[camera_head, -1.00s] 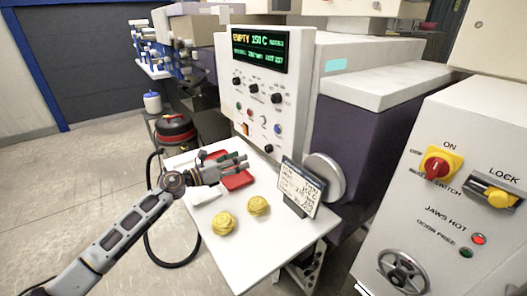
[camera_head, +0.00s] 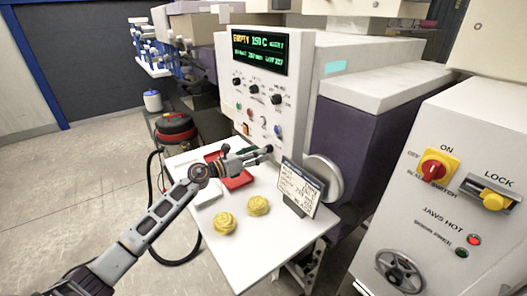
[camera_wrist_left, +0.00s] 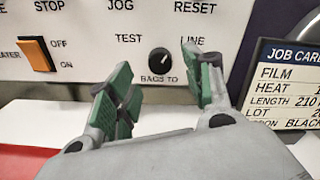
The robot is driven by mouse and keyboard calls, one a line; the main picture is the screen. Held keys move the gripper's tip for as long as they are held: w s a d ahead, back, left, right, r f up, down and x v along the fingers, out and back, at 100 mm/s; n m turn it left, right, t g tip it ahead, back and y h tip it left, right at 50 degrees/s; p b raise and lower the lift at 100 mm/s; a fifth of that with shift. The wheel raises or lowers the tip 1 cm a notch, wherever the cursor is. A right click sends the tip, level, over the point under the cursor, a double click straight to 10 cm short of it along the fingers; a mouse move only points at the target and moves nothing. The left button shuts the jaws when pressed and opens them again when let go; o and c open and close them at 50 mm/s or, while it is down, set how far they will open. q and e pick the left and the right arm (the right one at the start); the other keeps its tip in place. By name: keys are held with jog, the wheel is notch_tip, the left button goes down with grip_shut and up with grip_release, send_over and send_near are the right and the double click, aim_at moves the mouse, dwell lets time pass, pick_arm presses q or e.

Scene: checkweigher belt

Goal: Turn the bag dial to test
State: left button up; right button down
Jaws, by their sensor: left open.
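The bag dial (camera_wrist_left: 159,62) is a small black round knob on the white panel, labelled BAGS TO, with TEST at its upper left and LINE at its upper right. I cannot clearly tell which label its pointer faces. My left gripper (camera_wrist_left: 162,88) is open, its green-padded fingers on either side of the dial in the wrist view, with nothing between them. In the head view the left gripper (camera_head: 262,154) is at the lower part of the machine's panel, its fingertips covering the dial. Whether they touch it is unclear. My right gripper is not in view.
Below the arm is a white table (camera_head: 245,265) with two yellow bundles (camera_head: 224,222), a red tray (camera_head: 238,181) and a job card (camera_head: 299,188) just right of the gripper. An orange heater switch (camera_wrist_left: 38,54) is left of the dial.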

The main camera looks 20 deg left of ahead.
aim_at(269, 149)
pick_arm(q)
jog(key=x, duration=0.3)
jog(key=shift+w+d, duration=0.15)
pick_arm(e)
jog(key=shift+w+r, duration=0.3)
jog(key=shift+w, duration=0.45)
pick_arm(q)
jog(key=c, duration=1)
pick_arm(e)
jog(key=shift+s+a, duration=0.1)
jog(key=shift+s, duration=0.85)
